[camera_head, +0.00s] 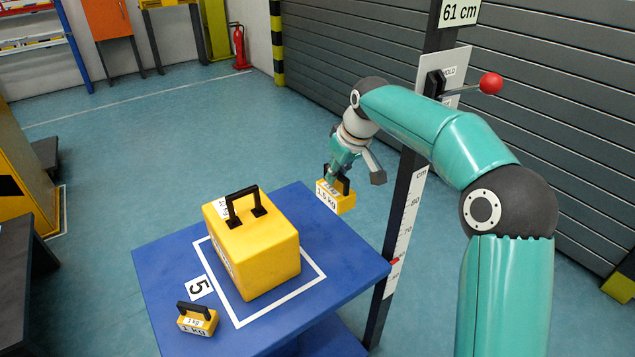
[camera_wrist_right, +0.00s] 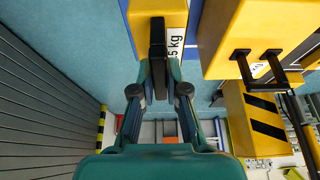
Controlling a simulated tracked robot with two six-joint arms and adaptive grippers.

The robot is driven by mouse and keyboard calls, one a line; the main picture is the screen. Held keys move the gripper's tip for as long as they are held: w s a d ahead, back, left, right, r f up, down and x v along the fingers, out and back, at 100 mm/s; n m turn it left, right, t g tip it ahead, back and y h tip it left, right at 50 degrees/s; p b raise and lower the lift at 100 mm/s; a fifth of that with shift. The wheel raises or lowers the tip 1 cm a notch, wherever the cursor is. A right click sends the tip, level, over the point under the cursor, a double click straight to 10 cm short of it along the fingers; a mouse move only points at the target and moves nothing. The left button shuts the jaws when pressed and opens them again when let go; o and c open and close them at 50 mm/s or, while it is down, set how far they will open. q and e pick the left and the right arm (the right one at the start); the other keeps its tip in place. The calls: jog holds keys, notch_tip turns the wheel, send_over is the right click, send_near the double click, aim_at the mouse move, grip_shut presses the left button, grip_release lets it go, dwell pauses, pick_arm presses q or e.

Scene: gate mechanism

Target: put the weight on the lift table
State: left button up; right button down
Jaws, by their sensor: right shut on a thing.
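The yellow weight (camera_head: 336,196) marked 1.5 kg hangs by its black handle from my right gripper (camera_head: 343,168), beside the far right corner of the blue lift table (camera_head: 345,262). In the right wrist view, the fingers of my right gripper (camera_wrist_right: 162,80) are shut on the handle, with the yellow weight (camera_wrist_right: 178,14) beyond it. In the head view, the weight overlaps the table's far edge; its height above the top is hard to tell. My left gripper is in neither view.
A large yellow block (camera_head: 255,255) with a black handle stands inside the white square on the table. A small 1 kg weight (camera_head: 197,318) sits at the front left corner. A dark post (camera_head: 402,225) with a scale and a red-knobbed lever (camera_head: 490,83) rises right of the table.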

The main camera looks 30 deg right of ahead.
jog(key=shift+d+f+b, duration=0.15)
jog(key=shift+f+b, duration=1.75)
jog(key=shift+f, duration=7.05)
jog(key=c, duration=1.2)
grip_release()
jog(key=shift+s+f, duration=0.1)
jog(key=shift+f, duration=0.1)
jog(key=shift+r, duration=0.15)
jog(key=p+v, duration=0.1)
jog(key=v, duration=1)
jog(key=shift+s+r+p, duration=0.15)
jog(key=shift+r+p, duration=0.2)
jog(key=shift+r, duration=0.05)
